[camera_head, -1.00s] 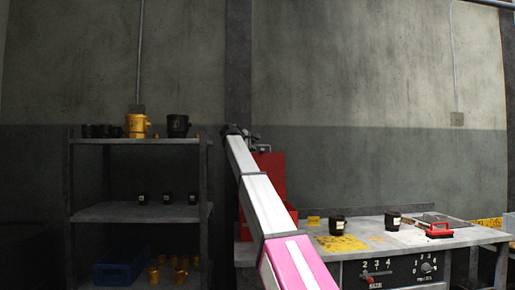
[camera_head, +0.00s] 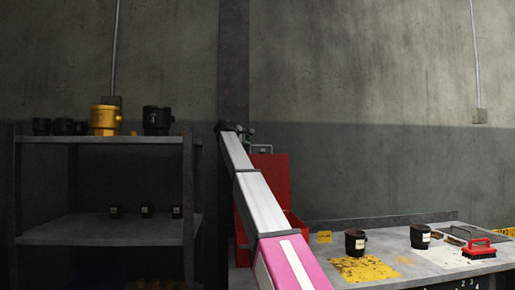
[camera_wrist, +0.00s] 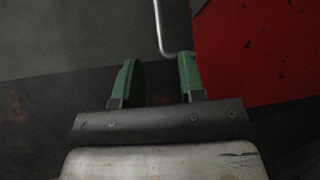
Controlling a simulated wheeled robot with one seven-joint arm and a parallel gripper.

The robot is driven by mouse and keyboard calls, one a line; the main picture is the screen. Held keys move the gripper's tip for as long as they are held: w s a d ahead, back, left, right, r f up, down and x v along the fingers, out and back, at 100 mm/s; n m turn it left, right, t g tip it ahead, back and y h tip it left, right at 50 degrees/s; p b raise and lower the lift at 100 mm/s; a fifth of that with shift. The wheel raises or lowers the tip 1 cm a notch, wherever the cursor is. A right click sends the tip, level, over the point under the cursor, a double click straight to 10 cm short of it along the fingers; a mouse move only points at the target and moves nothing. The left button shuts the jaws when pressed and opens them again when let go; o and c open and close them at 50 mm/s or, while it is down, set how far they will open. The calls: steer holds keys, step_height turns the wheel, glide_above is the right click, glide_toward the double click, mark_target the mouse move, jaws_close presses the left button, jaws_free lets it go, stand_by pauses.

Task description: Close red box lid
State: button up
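The red box (camera_head: 297,225) stands at the left end of the worktable, partly hidden behind my arm. Its red lid (camera_head: 272,175) stands open, roughly upright; it also fills the upper right of the wrist view (camera_wrist: 260,50). A thin metal handle (camera_head: 262,149) sits at the lid's top edge. In the wrist view the bent metal bar (camera_wrist: 157,25) comes down between the green fingertips and turns right toward the right finger. My gripper (camera_wrist: 158,78) is open, its fingers apart, beside the lid. Whether the right finger touches the bar I cannot tell.
The worktable (camera_head: 400,262) holds two black cups (camera_head: 355,242), (camera_head: 420,236), a red-handled brush (camera_head: 480,248) and a yellow patch (camera_head: 365,269). A grey shelf (camera_head: 105,231) with cups stands at left. The wall is behind.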

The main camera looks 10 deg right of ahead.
steer(key=x, duration=1)
jaws_close()
